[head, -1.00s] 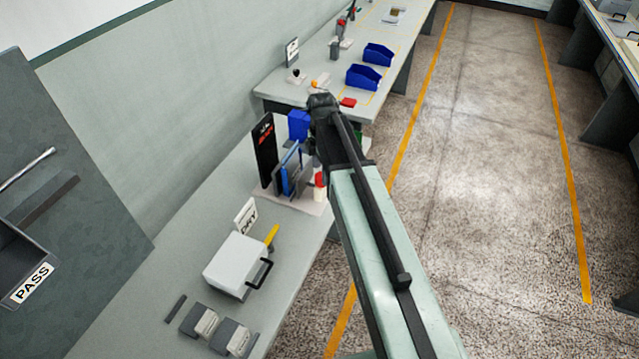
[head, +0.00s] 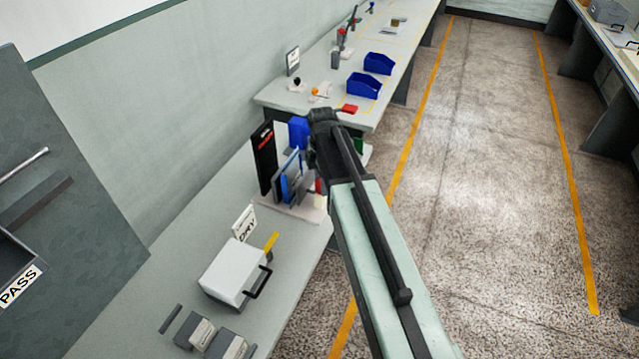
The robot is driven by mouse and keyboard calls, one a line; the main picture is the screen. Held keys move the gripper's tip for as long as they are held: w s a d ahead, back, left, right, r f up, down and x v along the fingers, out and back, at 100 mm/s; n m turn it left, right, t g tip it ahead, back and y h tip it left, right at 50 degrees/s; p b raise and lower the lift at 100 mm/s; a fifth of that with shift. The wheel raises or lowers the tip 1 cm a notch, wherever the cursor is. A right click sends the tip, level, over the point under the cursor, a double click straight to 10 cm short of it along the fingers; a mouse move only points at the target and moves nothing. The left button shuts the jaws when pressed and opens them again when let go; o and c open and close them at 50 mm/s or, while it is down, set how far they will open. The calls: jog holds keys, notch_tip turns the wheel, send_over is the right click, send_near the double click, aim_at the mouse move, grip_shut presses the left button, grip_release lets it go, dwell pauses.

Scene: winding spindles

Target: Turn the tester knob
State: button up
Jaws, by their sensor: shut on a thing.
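My gripper (head: 321,118) is at the far end of my arm, over the right side of a small station on the near bench. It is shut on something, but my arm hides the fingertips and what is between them. A blue block (head: 299,132) shows just left of the gripper. The station also has a black upright panel with red lettering (head: 264,158), blue and grey upright plates (head: 290,180) and a pale base (head: 296,208). A red part (head: 319,186) is mostly behind my arm. I cannot make out the tester knob.
A white box with a black handle (head: 232,272), a DRY sign (head: 244,224) and grey blocks (head: 197,333) are on the near bench. A far bench holds blue bins (head: 363,87). A grey PASS box (head: 22,275) is at left. The floor (head: 470,170) at right is clear.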

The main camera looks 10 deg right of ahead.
jog(key=m, duration=0.3)
jog(key=shift+w, duration=0.15)
jog(key=m, duration=0.4)
jog(key=shift+d, duration=0.1)
jog(key=m, duration=1.2)
jog(key=shift+m, duration=0.4)
jog(key=m, duration=0.3)
jog(key=shift+m, duration=0.3)
jog(key=m, duration=0.3)
jog(key=shift+m, duration=0.3)
jog(key=m, duration=0.3)
jog(key=shift+m, duration=0.3)
jog(key=m, duration=0.3)
jog(key=shift+m, duration=0.4)
jog(key=m, duration=1.2)
jog(key=shift+m, duration=0.3)
jog(key=m, duration=0.6)
jog(key=shift+m, duration=0.3)
